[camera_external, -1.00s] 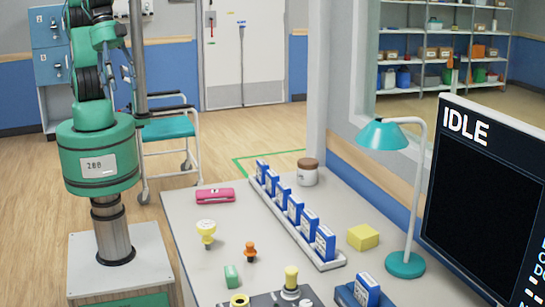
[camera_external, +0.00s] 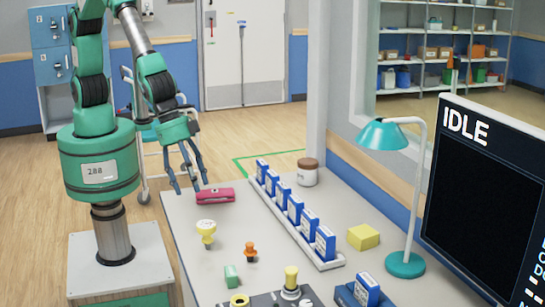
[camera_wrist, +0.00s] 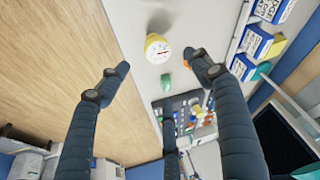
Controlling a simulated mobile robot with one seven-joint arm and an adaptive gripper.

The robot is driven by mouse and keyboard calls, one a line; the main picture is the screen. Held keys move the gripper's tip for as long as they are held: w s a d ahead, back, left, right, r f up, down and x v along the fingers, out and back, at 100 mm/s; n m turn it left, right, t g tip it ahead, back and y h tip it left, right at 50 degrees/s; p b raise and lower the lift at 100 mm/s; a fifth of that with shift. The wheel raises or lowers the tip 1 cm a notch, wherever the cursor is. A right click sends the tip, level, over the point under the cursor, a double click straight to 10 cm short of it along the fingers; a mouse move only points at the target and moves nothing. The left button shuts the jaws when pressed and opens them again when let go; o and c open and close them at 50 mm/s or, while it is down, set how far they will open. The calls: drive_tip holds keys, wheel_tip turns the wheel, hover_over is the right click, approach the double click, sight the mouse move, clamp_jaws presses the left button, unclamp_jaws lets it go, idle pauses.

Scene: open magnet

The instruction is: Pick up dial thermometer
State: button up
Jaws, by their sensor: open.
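The dial thermometer (camera_external: 206,231) is yellow with a round white face and stands on the near left part of the grey table. In the wrist view the thermometer (camera_wrist: 157,49) shows its dial, with a red needle, in the gap between two fingers. My gripper (camera_external: 190,186) has dark fingers spread apart with nothing between them. It hangs near the table's far left corner, behind and left of the thermometer and apart from it. The fingers (camera_wrist: 158,62) also show spread in the wrist view.
A pink case (camera_external: 215,195) lies close to the fingers. An orange knob-like item (camera_external: 250,251) and a green block (camera_external: 231,275) are near the thermometer. A white rack (camera_external: 328,262) of blue boxes, a yellow block (camera_external: 363,237) and a teal lamp (camera_external: 404,265) stand to the right.

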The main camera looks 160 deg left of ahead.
sight(206, 224)
idle(0.3)
drive_tip(key=shift+b+x, duration=0.85)
drive_tip(key=shift+x, duration=3.45)
drive_tip(key=shift+f, duration=0.15)
drive_tip(key=shift+b+x, duration=0.8)
drive_tip(key=shift+x, duration=1.7)
drive_tip(key=shift+d, duration=0.2)
drive_tip(key=c, duration=1.3)
drive_tip(key=shift+r, duration=0.2)
